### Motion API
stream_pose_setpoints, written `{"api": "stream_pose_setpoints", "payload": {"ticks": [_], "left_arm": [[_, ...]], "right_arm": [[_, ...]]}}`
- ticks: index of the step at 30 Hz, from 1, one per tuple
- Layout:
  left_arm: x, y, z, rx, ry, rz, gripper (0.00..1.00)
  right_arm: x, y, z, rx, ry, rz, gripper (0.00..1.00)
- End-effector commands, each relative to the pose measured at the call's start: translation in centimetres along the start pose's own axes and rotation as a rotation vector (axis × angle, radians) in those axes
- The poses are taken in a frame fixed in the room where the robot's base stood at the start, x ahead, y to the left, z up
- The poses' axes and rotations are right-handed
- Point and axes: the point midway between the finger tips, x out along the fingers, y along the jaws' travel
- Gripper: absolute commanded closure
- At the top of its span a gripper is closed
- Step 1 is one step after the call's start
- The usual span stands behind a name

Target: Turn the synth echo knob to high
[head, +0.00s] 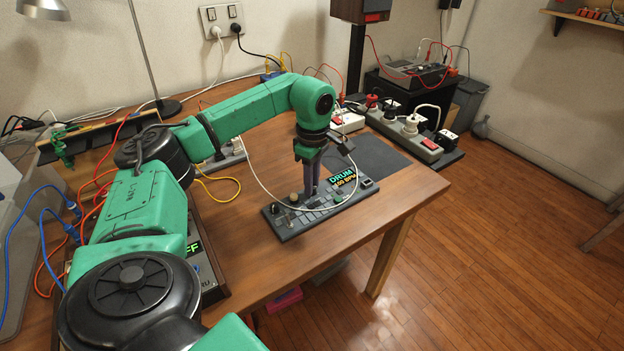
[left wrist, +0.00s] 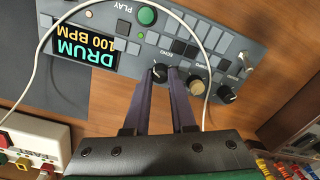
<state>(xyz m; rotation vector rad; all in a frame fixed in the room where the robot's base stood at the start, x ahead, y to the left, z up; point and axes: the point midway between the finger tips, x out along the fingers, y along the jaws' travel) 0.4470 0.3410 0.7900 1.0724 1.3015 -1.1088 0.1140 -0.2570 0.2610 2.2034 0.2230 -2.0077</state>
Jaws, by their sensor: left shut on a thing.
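The synth (head: 284,232) is a grey panel near the table's right front edge, with a lit display (head: 343,181) reading DRUM and 100 BPM. In the left wrist view the synth (left wrist: 110,12) shows upside down, with a green PLAY button (left wrist: 147,16). My left gripper (head: 311,192) points down onto the panel. In the left wrist view its purple fingers (left wrist: 163,76) are shut on a dark knob (left wrist: 160,69), mostly covered by the tips. A tan knob (left wrist: 195,86) and a black knob (left wrist: 227,95) stand beside it. The small knob labels are hard to read. My right gripper is not in view.
A white cable (left wrist: 206,100) loops across the panel near my fingers. A dark mat (head: 374,157) lies behind the synth, and a power strip (head: 402,136) with several plugs stands beyond it. The table (head: 258,262) is bare in front of the synth.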

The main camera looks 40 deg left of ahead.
Motion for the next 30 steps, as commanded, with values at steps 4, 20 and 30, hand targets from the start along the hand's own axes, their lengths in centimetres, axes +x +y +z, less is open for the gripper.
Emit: {"api": "stream_pose_setpoints", "payload": {"ticks": [4,20,30], "left_arm": [[-0.5,-0.1,0.1,0.197,0.006,-0.004,1.0],[-0.1,0.1,0.1,0.342,0.009,-0.001,0.46],[-0.4,0.1,0.1,0.34,0.01,0.001,0.46]], "right_arm": [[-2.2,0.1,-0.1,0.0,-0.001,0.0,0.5],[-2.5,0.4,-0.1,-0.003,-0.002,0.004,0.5],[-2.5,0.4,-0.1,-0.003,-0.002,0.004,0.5]]}}
